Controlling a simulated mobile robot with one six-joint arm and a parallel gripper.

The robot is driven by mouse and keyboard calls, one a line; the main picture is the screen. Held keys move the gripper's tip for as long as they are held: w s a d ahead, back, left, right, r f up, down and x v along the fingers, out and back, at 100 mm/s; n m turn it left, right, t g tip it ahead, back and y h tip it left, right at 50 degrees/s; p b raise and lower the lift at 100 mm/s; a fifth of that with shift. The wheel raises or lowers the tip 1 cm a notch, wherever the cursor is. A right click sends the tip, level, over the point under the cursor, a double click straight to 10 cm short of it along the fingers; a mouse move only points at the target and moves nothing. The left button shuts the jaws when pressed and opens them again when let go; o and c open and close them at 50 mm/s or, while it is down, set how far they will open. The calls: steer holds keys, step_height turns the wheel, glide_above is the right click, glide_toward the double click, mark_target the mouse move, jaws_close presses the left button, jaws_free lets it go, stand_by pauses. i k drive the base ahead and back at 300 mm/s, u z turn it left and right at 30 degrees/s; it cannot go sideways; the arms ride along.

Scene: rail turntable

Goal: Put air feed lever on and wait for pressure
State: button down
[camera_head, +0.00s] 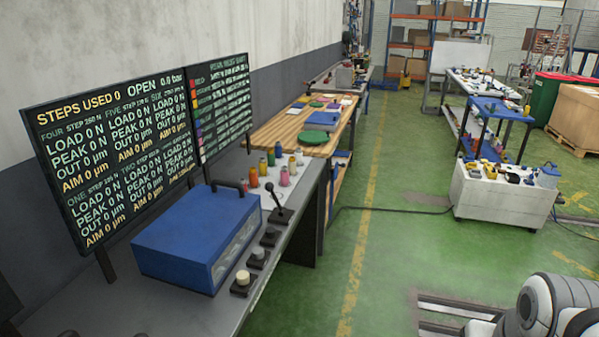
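A black lever (279,207) with a round knob stands on a dark base near the front edge of the grey bench, to the right of a blue box (185,233). It leans to the left. No readable label marks it as the air feed lever. The left display board (110,150) reads "STEPS USED 0", "OPEN" and "0.0 bar", above rows of load, peak, out and aim values; the loads read 0 N. My gripper is out of view; only a white and grey part of my arm shows at the lower right.
Dark control blocks and a cream knob (242,277) line the bench edge in front of the lever. Several coloured bottles stand behind it. A second board (220,105) and wooden bench (275,131) are farther back. Green floor lies clear to the right; a white cabinet (500,195) stands beyond.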

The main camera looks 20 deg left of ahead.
mark_target(270, 186)
steer(key=i, duration=1.3)
steer(key=u, duration=0.9)
steer(key=i, duration=0.6)
steer(key=u, duration=0.4)
steer(key=k, duration=0.9)
steer(key=u, duration=0.15)
steer(key=i, duration=0.95)
steer(key=z, duration=0.05)
